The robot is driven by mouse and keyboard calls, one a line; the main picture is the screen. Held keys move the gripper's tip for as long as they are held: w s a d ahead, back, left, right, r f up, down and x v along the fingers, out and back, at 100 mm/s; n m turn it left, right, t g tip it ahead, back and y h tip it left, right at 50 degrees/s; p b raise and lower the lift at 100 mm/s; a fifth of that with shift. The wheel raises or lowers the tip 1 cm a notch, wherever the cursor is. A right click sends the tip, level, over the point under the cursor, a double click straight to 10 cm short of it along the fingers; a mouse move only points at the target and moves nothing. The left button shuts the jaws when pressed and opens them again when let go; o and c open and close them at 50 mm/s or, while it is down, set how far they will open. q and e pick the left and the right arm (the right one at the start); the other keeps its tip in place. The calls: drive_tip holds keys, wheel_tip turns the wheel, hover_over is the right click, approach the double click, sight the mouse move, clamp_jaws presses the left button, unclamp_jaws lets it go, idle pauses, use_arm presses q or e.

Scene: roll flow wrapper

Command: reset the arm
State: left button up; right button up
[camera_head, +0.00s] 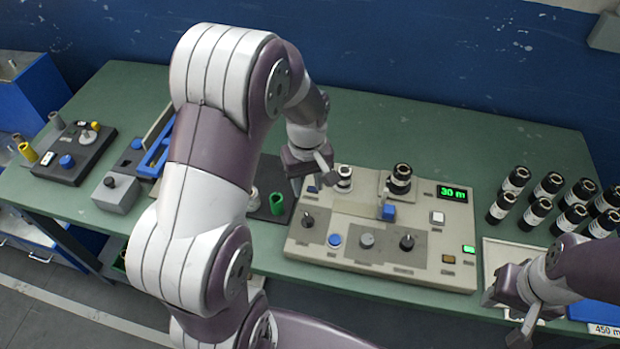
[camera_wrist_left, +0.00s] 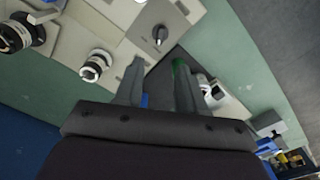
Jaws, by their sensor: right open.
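My left gripper (camera_head: 322,178) hangs above the left back corner of the beige control console (camera_head: 330,262), beside a small black-and-white roll (camera_head: 344,178) on it. In the left wrist view its two fingers (camera_wrist_left: 157,88) are apart, with nothing held between them. The console, with a dark knob (camera_wrist_left: 160,34), shows at the top of that view. My right gripper (camera_head: 508,312) is at the lower right, in front of a pale tray (camera_head: 500,252). It is open, and I see nothing in it.
The console carries a second roll (camera_head: 401,178), a blue block (camera_head: 388,212), knobs and a green display (camera_head: 452,193) reading 30 m. Several black rolls (camera_head: 548,186) stand at the right. A green cup (camera_head: 276,203) stands left of the console. The table's back strip (camera_head: 440,130) is clear.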

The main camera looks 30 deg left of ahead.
use_arm(q)
drive_tip(key=s+d+r+m+t, duration=0.1)
drive_tip(key=s+d+r+m, duration=0.2)
drive_tip(key=s+m, duration=0.6)
drive_tip(key=shift+s+d, duration=0.3)
drive_tip(key=shift+d, duration=0.8)
drive_tip(key=shift+s, duration=0.1)
